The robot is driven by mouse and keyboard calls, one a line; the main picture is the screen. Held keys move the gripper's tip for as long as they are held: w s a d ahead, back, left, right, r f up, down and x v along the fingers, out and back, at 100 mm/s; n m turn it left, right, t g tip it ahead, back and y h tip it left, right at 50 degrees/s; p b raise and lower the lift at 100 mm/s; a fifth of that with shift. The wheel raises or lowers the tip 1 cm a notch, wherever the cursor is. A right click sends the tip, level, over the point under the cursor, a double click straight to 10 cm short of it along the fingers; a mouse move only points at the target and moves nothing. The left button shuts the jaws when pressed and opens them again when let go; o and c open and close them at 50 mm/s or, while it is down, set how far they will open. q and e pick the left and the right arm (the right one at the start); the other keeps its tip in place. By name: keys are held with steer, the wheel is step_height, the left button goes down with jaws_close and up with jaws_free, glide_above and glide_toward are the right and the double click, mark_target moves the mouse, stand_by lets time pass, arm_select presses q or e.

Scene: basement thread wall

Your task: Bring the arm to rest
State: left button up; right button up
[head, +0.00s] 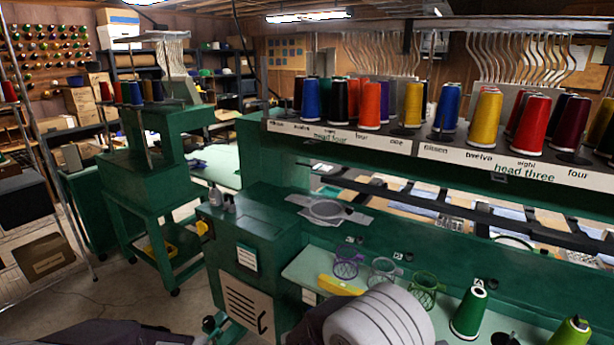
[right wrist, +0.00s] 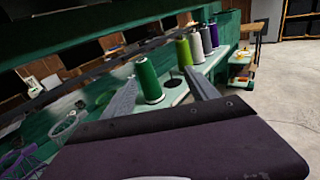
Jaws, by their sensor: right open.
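My right gripper (right wrist: 160,76) is open and empty in the right wrist view, its two grey fingers spread apart. Beyond and between the fingers, a green thread cone (right wrist: 148,82) stands upright on the pale ledge, with no clear contact. In the head view, the rounded grey part of my right arm (head: 380,320) sits at the bottom centre, left of the green cone (head: 468,312). The right fingers cannot be made out there. A dark part of my own body shows at the bottom left; my left gripper is not in view.
Purple (head: 346,262), grey (head: 383,270) and green (head: 424,290) mesh cups stand along the ledge, near a yellow object (head: 338,286). A lime cone (head: 572,332) stands at right. The green embroidery machine (head: 250,235) fills the centre. Concrete floor (head: 130,285) is open at left.

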steer(key=s+d+m+g, duration=0.3)
steer(key=d, duration=0.3)
steer(key=s+d+f+m+g+y, duration=0.2)
steer(key=s+m+g+y, duration=0.1)
steer(key=s, duration=0.2)
steer(key=s+d+f+m+g+y, duration=0.1)
steer(key=s+f+m+g+y, duration=0.1)
steer(key=s+y, duration=0.25)
steer(key=s+a+f+m+t+y+p, duration=0.1)
steer(key=s+a+f+m+y, duration=0.3)
steer(key=a+f+m+y, duration=0.3)
steer(key=w+a+f+m+t+y, duration=0.2)
steer(key=w+a+m+t+y, duration=0.1)
steer(key=w+a+m+t, duration=0.1)
steer(key=w+a+m, duration=0.1)
steer(key=w+a, duration=0.1)
steer(key=w, duration=0.1)
steer(key=shift+w+a+f+t, duration=0.15)
steer(key=shift+w+f+t, duration=0.1)
steer(key=shift+f+t, duration=0.15)
